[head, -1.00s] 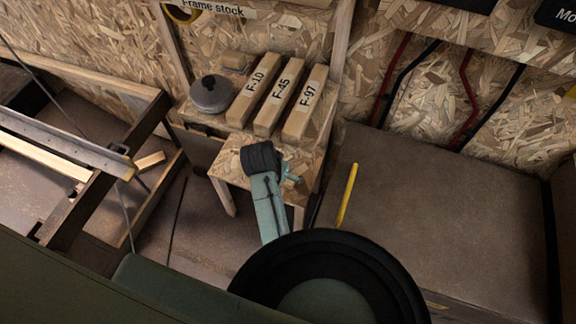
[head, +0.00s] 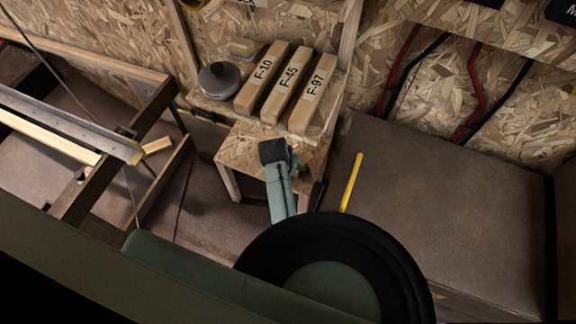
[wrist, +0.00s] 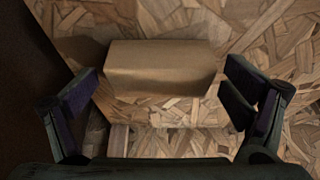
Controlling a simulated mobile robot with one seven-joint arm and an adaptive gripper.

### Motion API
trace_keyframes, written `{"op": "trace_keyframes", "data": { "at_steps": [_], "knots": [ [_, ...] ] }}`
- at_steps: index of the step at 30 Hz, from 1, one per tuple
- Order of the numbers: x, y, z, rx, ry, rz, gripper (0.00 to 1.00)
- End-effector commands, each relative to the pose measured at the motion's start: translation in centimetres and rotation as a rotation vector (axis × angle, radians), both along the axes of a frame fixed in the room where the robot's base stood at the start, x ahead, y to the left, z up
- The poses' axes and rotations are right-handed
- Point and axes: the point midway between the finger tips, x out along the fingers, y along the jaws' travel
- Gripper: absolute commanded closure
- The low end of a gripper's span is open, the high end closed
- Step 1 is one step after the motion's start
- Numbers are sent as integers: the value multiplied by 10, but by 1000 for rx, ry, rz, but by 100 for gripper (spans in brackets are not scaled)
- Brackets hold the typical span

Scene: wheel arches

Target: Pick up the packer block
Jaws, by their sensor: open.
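A plain tan block, which looks like the packer block (wrist: 160,66), lies on chipboard in the wrist view, long side across the picture. My gripper (wrist: 160,88) is open, one finger beyond each end of the block, with gaps on both sides. Whether the fingers are down at its height I cannot tell. In the head view my gripper (head: 275,152) is over the lower chipboard step of a stand; its fingers and the block under it are hidden there.
Three tan blocks marked F-10 (head: 262,78), F-45 (head: 287,86) and F-97 (head: 315,94) stand on the upper shelf beside a grey lidded pot (head: 219,80). A yellow bar (head: 351,182) lies on the brown surface at right. A wooden frame (head: 105,178) stands at left.

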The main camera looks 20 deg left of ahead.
Motion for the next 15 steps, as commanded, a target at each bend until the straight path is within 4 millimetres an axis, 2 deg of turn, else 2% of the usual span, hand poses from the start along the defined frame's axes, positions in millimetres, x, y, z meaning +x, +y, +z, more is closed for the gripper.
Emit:
{"op": "trace_keyframes", "data": {
  "at_steps": [4,15],
  "knots": [
    [0,0,0,0,0,0,7],
    [0,0,1,0,0,0,32]
  ]
}}
